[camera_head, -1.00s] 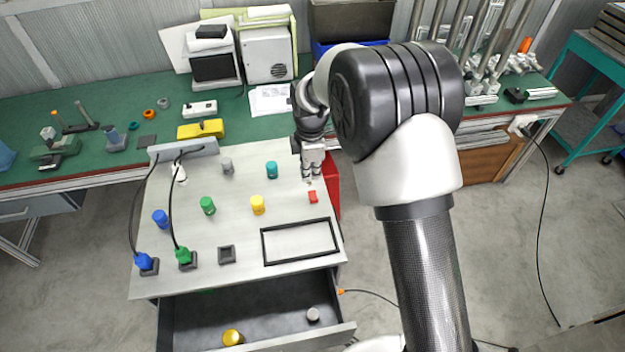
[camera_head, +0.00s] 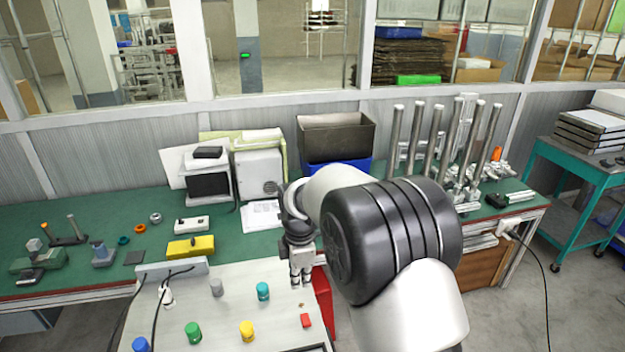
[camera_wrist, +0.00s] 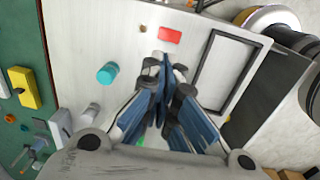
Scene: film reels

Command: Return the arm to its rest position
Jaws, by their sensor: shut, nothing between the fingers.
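My gripper (camera_head: 301,277) hangs over the right side of the white worktop (camera_head: 230,310), near its back edge. In the wrist view my gripper's fingers (camera_wrist: 168,75) are together with nothing between them. A red block (camera_head: 306,320) lies on the worktop just in front of it, and a teal cylinder (camera_head: 263,291) stands to its left. Both also show in the wrist view, the red block (camera_wrist: 170,34) beyond the fingertips and the teal cylinder (camera_wrist: 107,73) to the left.
A yellow cylinder (camera_head: 247,331), a green cylinder (camera_head: 193,332) and a grey cylinder (camera_head: 217,287) stand on the worktop. Behind is a green bench (camera_head: 60,215) with boxes and a yellow case (camera_head: 190,247). Tall metal rods (camera_head: 435,140) stand at the back right.

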